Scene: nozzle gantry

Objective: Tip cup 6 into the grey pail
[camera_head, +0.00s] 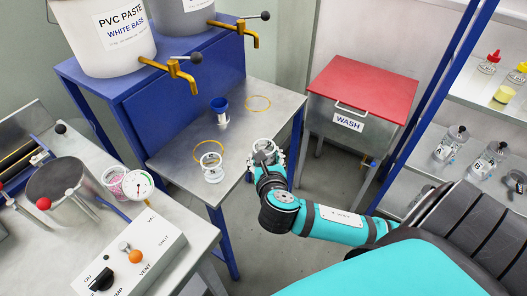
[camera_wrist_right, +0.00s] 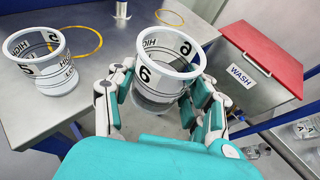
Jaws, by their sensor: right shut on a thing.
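Cup 6, a clear cup with a white rim and a "6" label, shows in the right wrist view (camera_wrist_right: 166,62) and in the head view (camera_head: 264,146). My right gripper (camera_wrist_right: 160,95) is shut around its sides and holds it roughly upright, near the front right edge of the metal table (camera_head: 238,140). It also shows in the head view (camera_head: 265,160). Whether the cup holds anything is unclear. A grey pail-like tub (camera_head: 184,14) with a brass tap stands on the blue stand, cut off by the top edge; I cannot tell whether it is the task's pail. My left gripper is not in view.
Cup 5 (camera_wrist_right: 38,58) stands on the table beside cup 6. Yellow rings (camera_head: 258,103) lie there, with a blue-topped piece (camera_head: 219,108) standing nearby. A red-lidded wash bin (camera_head: 362,92) is to the right. A control box (camera_head: 135,255) is front left.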

